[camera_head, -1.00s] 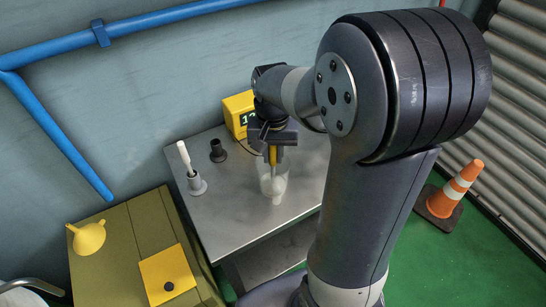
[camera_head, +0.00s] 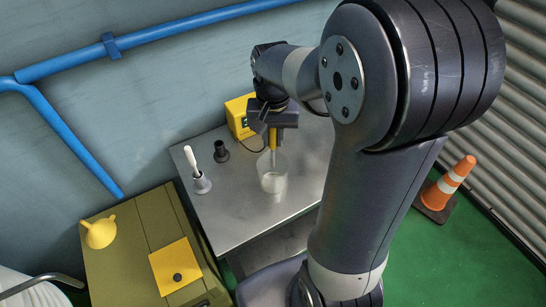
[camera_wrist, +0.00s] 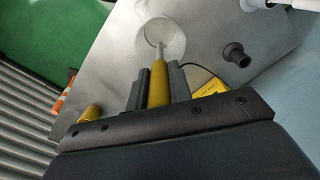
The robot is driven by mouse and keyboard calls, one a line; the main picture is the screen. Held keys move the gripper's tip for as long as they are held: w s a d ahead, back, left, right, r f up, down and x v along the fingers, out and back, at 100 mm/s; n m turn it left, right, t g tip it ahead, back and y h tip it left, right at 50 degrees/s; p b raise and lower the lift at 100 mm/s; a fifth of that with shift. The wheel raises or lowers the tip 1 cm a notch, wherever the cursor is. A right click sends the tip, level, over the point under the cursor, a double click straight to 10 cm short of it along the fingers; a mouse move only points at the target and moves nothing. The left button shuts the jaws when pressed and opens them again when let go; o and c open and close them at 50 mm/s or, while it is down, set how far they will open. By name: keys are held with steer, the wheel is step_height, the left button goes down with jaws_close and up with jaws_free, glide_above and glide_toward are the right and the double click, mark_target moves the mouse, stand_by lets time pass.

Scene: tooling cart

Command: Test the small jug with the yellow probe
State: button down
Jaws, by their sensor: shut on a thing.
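My gripper (camera_head: 273,120) is shut on the yellow probe (camera_head: 273,138), which hangs upright with its thin grey tip down. The small jug (camera_head: 273,183), clear and whitish, stands upright on the metal cart top (camera_head: 235,215) under the probe. In the wrist view the yellow probe (camera_wrist: 158,83) lies between the fingers of my gripper (camera_wrist: 157,80), and its tip overlaps the round mouth of the jug (camera_wrist: 176,30). I cannot tell how deep the tip is, or whether it is in the jug.
A yellow meter (camera_head: 236,117) with a cable stands at the cart's back. An empty-looking dark holder (camera_head: 221,152) and a grey holder (camera_head: 202,184) with a white probe (camera_head: 191,158) stand left. A yellow funnel (camera_head: 99,233) lies on the olive cabinet. A cone (camera_head: 450,184) stands right.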

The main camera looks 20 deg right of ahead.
steer(key=shift+r+p, duration=1.85)
steer(key=shift+r, duration=0.6)
step_height(320, 180, up, 4)
steer(key=p, duration=0.3)
steer(key=shift+p, duration=0.3)
steer(key=shift+s, duration=0.1)
stand_by(0.9)
